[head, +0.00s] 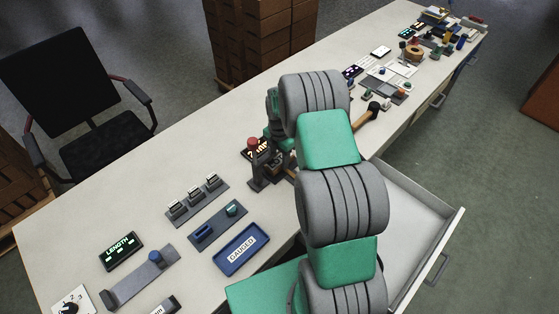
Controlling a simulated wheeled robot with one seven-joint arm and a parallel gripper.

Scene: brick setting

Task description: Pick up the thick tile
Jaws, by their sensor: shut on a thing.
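My gripper (283,157) is low over the table, at a dark gauge-like device (257,180) with a red knob on top. My own arm links cover most of it. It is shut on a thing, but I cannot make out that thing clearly. A small brown shape shows low between the device and my gripper. I cannot tell whether it is the thick tile. No other thick tile can be picked out for sure.
A blue tray marked "GAUGED" (242,249) looks empty. Left of it are a rack with several small blocks (193,192), a "LENGTH" display (121,251) and a slide fixture (141,276). A drawer (427,232) stands open at right. Clutter fills the far end.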

